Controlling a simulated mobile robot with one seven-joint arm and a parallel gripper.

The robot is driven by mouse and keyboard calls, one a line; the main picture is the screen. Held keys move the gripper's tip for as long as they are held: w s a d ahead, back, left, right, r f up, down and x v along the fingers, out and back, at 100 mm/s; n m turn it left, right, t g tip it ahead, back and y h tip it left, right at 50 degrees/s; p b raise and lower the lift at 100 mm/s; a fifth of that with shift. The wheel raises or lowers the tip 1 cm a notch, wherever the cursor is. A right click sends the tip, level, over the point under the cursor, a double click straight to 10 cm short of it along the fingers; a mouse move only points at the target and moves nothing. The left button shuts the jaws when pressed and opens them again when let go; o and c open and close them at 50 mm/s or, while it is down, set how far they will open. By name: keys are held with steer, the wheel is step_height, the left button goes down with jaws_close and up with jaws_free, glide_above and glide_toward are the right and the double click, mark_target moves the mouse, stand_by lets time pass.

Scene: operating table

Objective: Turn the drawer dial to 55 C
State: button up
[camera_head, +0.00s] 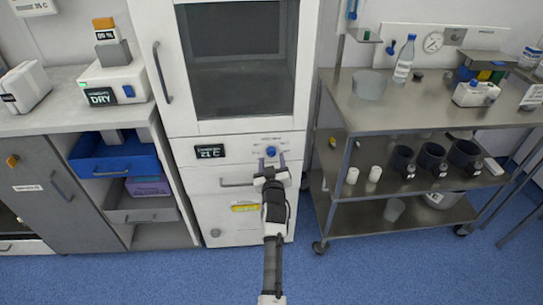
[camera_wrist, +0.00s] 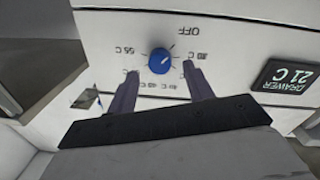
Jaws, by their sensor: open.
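The drawer dial is a small round blue knob (camera_wrist: 161,61) on a white panel, seen upside down in the wrist view and small in the head view (camera_head: 271,151). OFF (camera_wrist: 182,32) and several temperature marks ring it. The 55 C mark (camera_wrist: 125,50) is on the left in the wrist view. Which mark the knob points to is too small to tell. A black drawer display (camera_wrist: 290,75) reads 21 C, also in the head view (camera_head: 210,152). My gripper (camera_wrist: 162,73) is open, its two dark fingertips on either side of the knob, apparently not touching it. It also shows in the head view (camera_head: 271,165).
The drawer handle (camera_head: 238,183) lies just below the panel. A glass-windowed cabinet door (camera_head: 180,120) is above. A steel cart (camera_head: 345,95) with bottles and cups stands to the right. A counter (camera_head: 60,118) with an open blue drawer (camera_head: 115,165) is to the left.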

mark_target(271, 152)
steer(key=shift+w+a, duration=0.1)
steer(key=shift+w, duration=1.3)
steer(key=c, duration=1)
